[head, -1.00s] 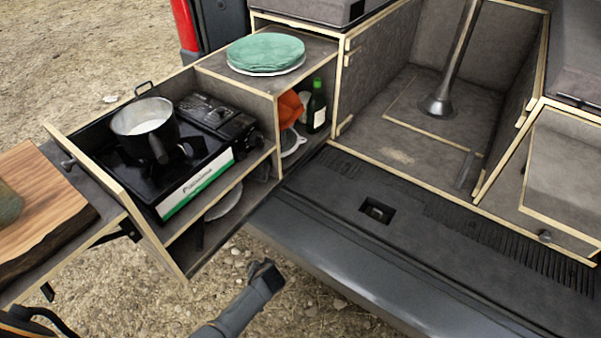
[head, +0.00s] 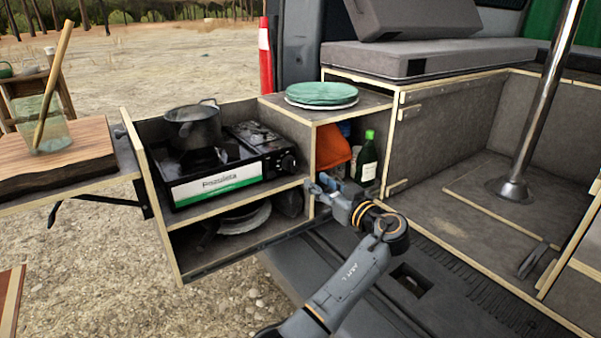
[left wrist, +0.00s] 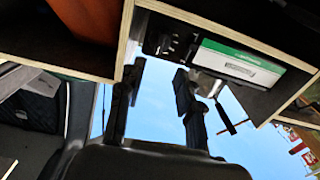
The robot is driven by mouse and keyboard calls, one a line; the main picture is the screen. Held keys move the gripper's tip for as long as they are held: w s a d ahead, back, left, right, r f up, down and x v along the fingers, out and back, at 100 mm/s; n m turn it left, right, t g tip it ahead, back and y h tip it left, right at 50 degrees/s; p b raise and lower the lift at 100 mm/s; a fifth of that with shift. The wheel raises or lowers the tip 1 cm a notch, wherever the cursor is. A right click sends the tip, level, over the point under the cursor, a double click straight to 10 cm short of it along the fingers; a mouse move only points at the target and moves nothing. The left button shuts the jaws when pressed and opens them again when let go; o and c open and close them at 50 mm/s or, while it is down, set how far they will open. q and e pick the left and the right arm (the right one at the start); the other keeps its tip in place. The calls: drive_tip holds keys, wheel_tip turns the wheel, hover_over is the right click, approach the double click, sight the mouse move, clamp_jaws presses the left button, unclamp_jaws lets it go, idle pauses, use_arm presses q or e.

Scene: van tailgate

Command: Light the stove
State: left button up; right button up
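The black camping stove (head: 225,170) with a green and white label sits on the upper shelf of the pull-out cabinet. Its round black knob (head: 288,162) is at the right end of its front. No flame can be seen. A dark pot (head: 193,128) stands on the burner. My left gripper (head: 319,184) is in front of the cabinet's middle post, right of and below the knob, apart from it. In the left wrist view its two fingers (left wrist: 155,90) are spread with nothing between them; the stove front (left wrist: 240,62) shows beyond them. My right gripper is not in view.
Green plates (head: 320,93) lie on the cabinet top. A green bottle (head: 367,158) and an orange cloth (head: 331,146) are in the niche beside the post. A wooden board (head: 60,150) with a glass jar (head: 43,125) is at left. The space before the stove is open.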

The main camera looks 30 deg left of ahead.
sight(295, 166)
use_arm(q)
drive_tip(key=x, duration=0.9)
drive_tip(key=shift+w+a, duration=0.2)
drive_tip(key=shift+a, duration=0.15)
drive_tip(key=shift+c, duration=0.2)
clamp_jaws()
